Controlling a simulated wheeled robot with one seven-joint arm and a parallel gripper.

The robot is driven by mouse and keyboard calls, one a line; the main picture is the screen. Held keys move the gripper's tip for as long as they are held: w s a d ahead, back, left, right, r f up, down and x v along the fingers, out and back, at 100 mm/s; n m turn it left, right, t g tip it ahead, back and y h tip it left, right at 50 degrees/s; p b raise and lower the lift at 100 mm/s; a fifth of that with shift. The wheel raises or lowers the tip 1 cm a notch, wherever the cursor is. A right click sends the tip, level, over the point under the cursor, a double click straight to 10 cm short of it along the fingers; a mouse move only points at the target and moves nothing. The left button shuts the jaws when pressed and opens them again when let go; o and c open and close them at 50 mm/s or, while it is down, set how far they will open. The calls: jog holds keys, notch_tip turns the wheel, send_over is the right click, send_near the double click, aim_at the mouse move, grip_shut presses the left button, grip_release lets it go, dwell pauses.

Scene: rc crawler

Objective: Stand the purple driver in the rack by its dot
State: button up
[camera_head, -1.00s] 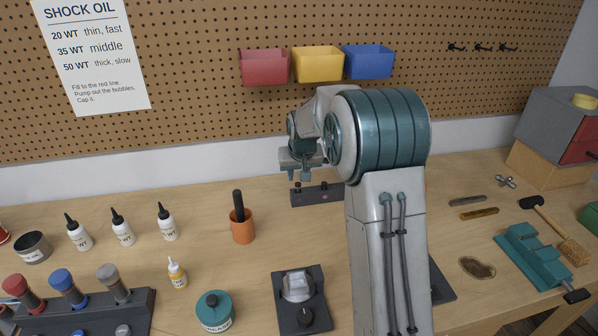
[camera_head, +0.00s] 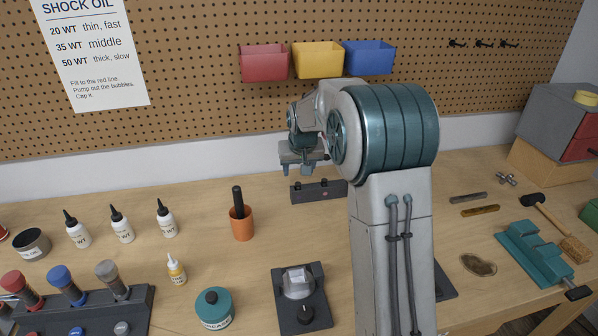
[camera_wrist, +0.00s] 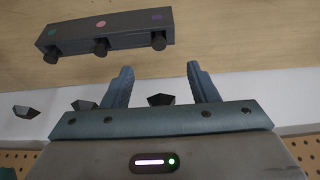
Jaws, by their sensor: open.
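The rack (camera_head: 318,192) is a dark bar at the back of the bench, near the wall. In the wrist view the rack (camera_wrist: 106,33) shows a teal, a pink and a purple dot, with dark knobs along one side. My gripper (camera_head: 304,171) hangs above the bench by the rack's left part. In the wrist view its fingers (camera_wrist: 160,67) are apart, with the rack beyond them. A dark wedge shape shows between the fingers; I cannot tell what it is. No clearly purple driver shows. A dark-handled tool (camera_head: 237,195) stands in an orange cup (camera_head: 242,227) left of the rack.
Several white bottles (camera_head: 122,228) stand at left, behind a dark stand with coloured caps (camera_head: 62,280). A teal grease tub (camera_head: 214,308) and a black fixture (camera_head: 302,300) are in front. A teal vise (camera_head: 535,255) is at right.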

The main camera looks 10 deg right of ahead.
jog(key=b+v, duration=0.1)
jog(key=v, duration=1.1)
jog(key=s+f, duration=0.4)
jog(key=s, duration=1.1)
jog(key=s+f+g, duration=0.1)
jog(key=s+f, duration=0.2)
jog(key=s, duration=1.3)
jog(key=shift+s+f, duration=0.25)
jog(key=shift+f, duration=0.1)
jog(key=shift+s+f, duration=0.25)
jog(key=shift+s, duration=0.05)
jog(key=shift+c, duration=0.2)
